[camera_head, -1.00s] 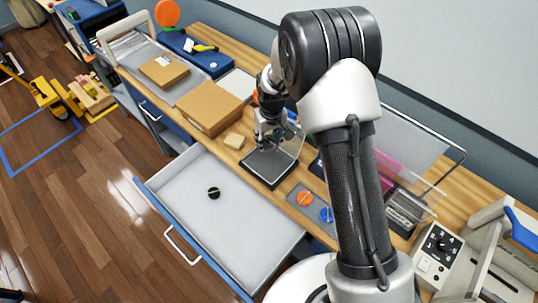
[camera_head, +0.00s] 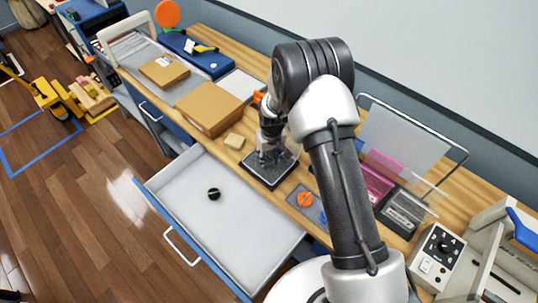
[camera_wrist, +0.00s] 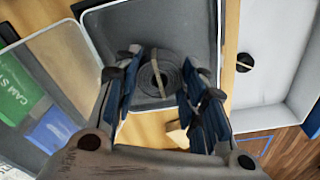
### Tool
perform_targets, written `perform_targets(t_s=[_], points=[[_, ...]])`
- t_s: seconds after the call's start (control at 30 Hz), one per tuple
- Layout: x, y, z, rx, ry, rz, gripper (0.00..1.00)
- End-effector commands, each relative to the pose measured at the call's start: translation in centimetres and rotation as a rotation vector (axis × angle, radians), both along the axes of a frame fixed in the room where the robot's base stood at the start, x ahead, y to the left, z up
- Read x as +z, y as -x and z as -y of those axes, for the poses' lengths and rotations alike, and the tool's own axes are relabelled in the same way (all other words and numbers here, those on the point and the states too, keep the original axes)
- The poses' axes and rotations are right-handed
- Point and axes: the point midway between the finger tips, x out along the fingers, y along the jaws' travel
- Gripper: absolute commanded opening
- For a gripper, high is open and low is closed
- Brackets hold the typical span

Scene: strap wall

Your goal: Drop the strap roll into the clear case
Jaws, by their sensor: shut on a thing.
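The strap roll (camera_wrist: 168,78) is a dark grey coil with a tan band, seen between my fingers in the wrist view. My gripper (camera_head: 266,155) is shut on it, with a finger on each side (camera_wrist: 160,84). The clear case (camera_head: 262,180) has a dark floor and stands on the bench by the open drawer. In the wrist view its grey interior and pale rim (camera_wrist: 92,14) lie around and behind the roll. My gripper is over the case; I cannot tell whether the roll touches its floor. In the head view my gripper hides the roll.
An open drawer (camera_head: 225,225) with a black round piece (camera_head: 214,194) juts out in front. Cardboard boxes (camera_head: 208,107) and a small tan block (camera_head: 234,140) stand left of the case. An orange disc (camera_head: 305,200), a pink case (camera_head: 377,184) and a black case (camera_head: 403,212) lie to the right.

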Motion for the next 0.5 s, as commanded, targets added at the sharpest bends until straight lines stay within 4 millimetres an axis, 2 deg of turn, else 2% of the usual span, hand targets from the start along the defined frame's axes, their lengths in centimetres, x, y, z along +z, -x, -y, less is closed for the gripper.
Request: perform_targets(t_s=[0.43, 0.47, 0.5], points=[[-1.12, 0.02, 0.00, 0.000, 0.000, 0.000, 0.18], [-1.11, 0.02, 0.00, 0.000, 0.000, -0.001, 0.39], [-1.09, 0.02, 0.00, 0.000, 0.000, -0.001, 0.42]])
